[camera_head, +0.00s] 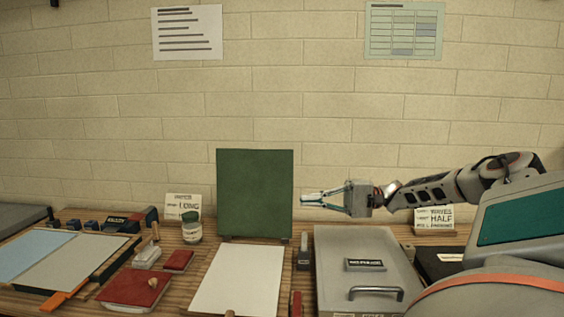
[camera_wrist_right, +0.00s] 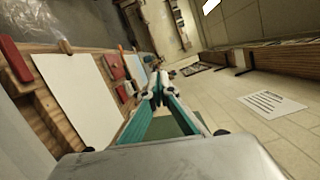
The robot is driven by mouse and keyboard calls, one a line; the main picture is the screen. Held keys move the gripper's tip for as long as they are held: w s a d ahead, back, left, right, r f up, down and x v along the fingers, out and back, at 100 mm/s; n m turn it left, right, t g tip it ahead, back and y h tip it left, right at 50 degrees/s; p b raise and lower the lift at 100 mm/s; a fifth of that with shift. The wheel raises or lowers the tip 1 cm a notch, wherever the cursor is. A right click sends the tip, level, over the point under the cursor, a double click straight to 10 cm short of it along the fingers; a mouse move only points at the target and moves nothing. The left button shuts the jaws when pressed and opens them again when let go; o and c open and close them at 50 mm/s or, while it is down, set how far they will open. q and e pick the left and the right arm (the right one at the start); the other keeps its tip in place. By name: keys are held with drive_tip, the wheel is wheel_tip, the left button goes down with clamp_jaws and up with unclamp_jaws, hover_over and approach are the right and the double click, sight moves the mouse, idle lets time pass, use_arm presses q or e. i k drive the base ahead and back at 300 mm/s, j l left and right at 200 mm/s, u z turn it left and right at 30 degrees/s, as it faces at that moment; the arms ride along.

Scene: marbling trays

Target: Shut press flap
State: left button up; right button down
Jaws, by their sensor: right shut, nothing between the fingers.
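The press flap is a dark green panel (camera_head: 255,193) standing upright at the back edge of the press, whose white bed (camera_head: 236,280) lies open in front of it. My right gripper (camera_head: 304,199) is shut and empty. In the head view its tips point left, just right of the flap's right edge at mid height; I cannot tell whether they touch. In the right wrist view the gripper (camera_wrist_right: 158,88) has its teal fingers together at the tips. Part of the green flap shows between and beyond them, and the white bed (camera_wrist_right: 80,95) lies to the left. My left gripper is not in view.
A grey lidded box (camera_head: 365,255) with a handle stands right of the press. Left of it are a jar (camera_head: 192,230), red blocks (camera_head: 133,290) and a tray with pale sheets (camera_head: 75,262). A brick wall stands behind. The white bed looks clear except for something at its front edge.

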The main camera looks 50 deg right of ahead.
sight(255, 187)
drive_tip(key=i+l, duration=0.2)
drive_tip(key=l, duration=0.2)
drive_tip(key=i+l, duration=0.2)
drive_tip(key=l, duration=0.15)
drive_tip(key=i+l, duration=0.25)
drive_tip(key=l, duration=0.15)
